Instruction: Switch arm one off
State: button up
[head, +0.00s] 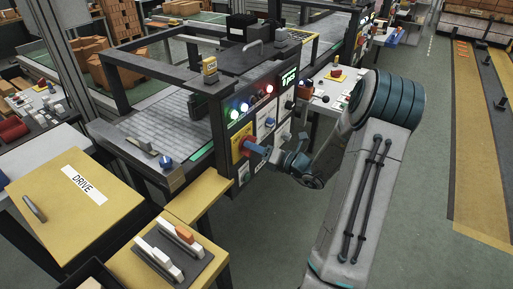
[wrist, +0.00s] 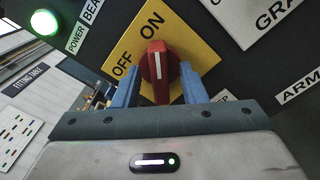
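A red rotary knob (wrist: 159,68) sits on a yellow plate (wrist: 188,42) marked ON and OFF in the wrist view. Its white line points up, towards the ON word; OFF is to the left. In the head view the yellow plate (head: 236,139) is on the dark control panel's front, and my gripper (head: 255,148) reaches it from the right. My gripper's blue fingers (wrist: 160,82) stand on either side of the knob, very close to it. Whether they press on it I cannot tell. A label starting ARM (wrist: 299,90) is at the right, cut off.
A lit green lamp (wrist: 44,23) is beside a POWER label. The head view shows a row of lamps (head: 245,107) and a green display (head: 289,78) on the panel. A yellow DRIVE cabinet (head: 110,218) and a board with handles (head: 178,268) are at the front left.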

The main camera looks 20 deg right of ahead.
grip_shut()
jog(key=shift+n, duration=0.3)
jog(key=n+b, duration=0.8)
jog(key=b, duration=0.1)
jog(key=n+b, duration=0.9)
jog(key=b, duration=0.1)
jog(key=shift+s+a+f, duration=0.1)
jog(key=shift+s+f, duration=0.05)
jog(key=shift+n, duration=0.3)
